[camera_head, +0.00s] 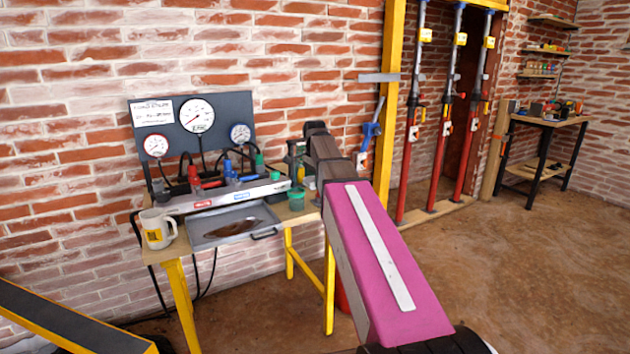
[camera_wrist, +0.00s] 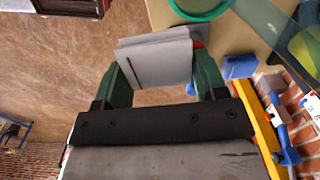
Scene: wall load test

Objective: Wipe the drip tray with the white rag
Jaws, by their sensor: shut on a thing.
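The drip tray (camera_head: 205,241) is a shallow grey metal tray with a handle, on the wooden bench below the gauge panel. A dark brown stain (camera_head: 232,228) lies on its floor. In the wrist view, my gripper (camera_wrist: 163,72) has green fingers shut on the white rag (camera_wrist: 155,60), a folded, greyish-white pad, held near the bench edge. In the head view, my arm hides the rag and the gripper's fingers, to the right of the tray.
A mug (camera_head: 157,230) stands left of the tray. A green tub (camera_head: 296,199) and a dark green bottle (camera_head: 297,160) stand to its right. A valve manifold (camera_head: 225,194) runs behind it. Red props (camera_head: 410,160) stand farther right. The brown floor at right is open.

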